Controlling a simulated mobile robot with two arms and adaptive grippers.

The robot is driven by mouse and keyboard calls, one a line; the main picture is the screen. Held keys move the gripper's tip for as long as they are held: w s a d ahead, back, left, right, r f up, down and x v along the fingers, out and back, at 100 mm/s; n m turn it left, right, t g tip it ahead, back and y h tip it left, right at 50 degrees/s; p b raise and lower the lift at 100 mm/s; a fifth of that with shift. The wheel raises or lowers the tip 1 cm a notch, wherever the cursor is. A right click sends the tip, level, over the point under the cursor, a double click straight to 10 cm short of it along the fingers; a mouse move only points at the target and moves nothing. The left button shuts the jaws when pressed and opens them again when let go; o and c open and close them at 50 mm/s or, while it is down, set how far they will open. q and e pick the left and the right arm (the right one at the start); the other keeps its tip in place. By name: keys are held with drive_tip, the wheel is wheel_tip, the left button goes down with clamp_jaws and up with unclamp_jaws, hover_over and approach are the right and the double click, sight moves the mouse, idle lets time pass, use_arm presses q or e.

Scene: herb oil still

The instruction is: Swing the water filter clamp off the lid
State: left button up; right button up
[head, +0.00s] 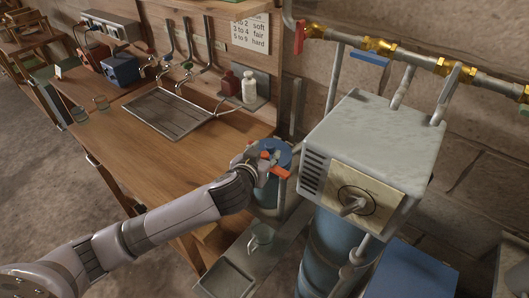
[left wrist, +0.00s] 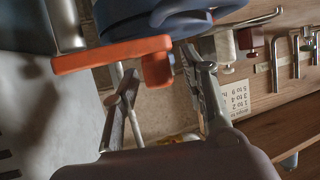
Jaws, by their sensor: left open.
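The water filter (head: 268,190) is a blue canister with a round blue lid (head: 283,152), standing at the right end of the wooden bench. An orange clamp (head: 281,172) lies at its top; in the left wrist view the clamp (left wrist: 110,53) is a long bar with a short stub, close against the blue lid (left wrist: 175,14). My left gripper (head: 262,164) is at the near left side of the lid and partly hides it and the clamp. In the left wrist view its fingers (left wrist: 163,85) are apart, with the orange stub near the gap between their tips. Contact cannot be told. My right gripper is not in view.
A grey box with a dial (head: 375,140) stands close on the right, above a blue cylinder (head: 332,245). Pipes with brass valves (head: 380,45) run along the wall. The bench top (head: 160,155) to the left is mostly clear.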

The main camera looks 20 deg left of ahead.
use_arm(q)
drive_tip(key=shift+c, duration=0.2)
clamp_jaws()
idle(0.3)
idle(0.3)
